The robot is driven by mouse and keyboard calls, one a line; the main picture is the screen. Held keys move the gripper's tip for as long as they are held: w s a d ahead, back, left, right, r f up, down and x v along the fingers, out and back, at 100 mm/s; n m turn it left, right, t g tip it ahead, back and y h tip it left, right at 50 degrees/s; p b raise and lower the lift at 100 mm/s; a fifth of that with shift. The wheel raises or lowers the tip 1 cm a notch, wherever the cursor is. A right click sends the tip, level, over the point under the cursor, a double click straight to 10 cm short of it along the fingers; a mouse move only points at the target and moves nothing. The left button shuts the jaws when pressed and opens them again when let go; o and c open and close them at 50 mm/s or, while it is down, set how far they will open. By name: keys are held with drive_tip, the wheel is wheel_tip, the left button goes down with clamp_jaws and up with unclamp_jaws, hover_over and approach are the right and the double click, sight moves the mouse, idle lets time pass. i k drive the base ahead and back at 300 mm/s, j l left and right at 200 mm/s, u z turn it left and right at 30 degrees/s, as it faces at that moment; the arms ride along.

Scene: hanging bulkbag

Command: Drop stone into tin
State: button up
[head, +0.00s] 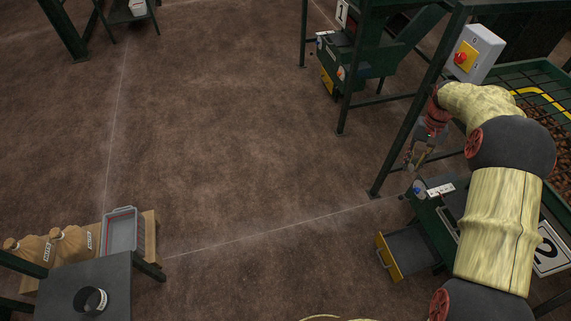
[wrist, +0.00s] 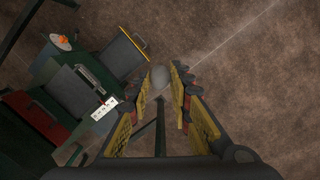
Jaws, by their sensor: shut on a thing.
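The stone (wrist: 160,77) is a pale grey, rounded lump between my fingertips in the wrist view. My gripper (head: 415,163) is shut on it, with the yellow-padded fingers on either side. In the head view my gripper hangs at the right, over the floor edge beside the green machine, and I cannot make out the stone there. The tin (head: 90,300) appears to be the open, round, dark container with a pale label on the dark table (head: 115,275) at the lower left. It stands upright, far from my gripper.
A grey tray (head: 119,231) and brown sacks (head: 72,245) sit on a pallet behind the dark table. A green frame post (head: 405,115) stands close to my gripper. A yellow-fronted drawer (head: 390,258) juts out below it. The middle floor is clear.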

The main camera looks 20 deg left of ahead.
sight(103, 301)
drive_tip(key=j+u, duration=0.15)
drive_tip(key=u, duration=1.85)
drive_tip(key=i+u, duration=0.2)
drive_tip(key=u, duration=0.3)
drive_tip(key=i+l+u, duration=0.15)
drive_tip(key=u, duration=0.35)
drive_tip(key=i+l+u, duration=0.15)
drive_tip(key=u, duration=0.35)
drive_tip(key=i+l+u, duration=0.1)
drive_tip(key=l+u, duration=0.2)
drive_tip(key=u, duration=0.15)
drive_tip(key=i+l+u, duration=0.2)
drive_tip(key=l+u, duration=0.15)
drive_tip(key=l, duration=0.4)
drive_tip(key=i+l+u, duration=0.1)
drive_tip(key=l+u, duration=0.25)
drive_tip(key=l, duration=0.45)
drive_tip(key=l+u, duration=0.35)
drive_tip(key=l, duration=0.45)
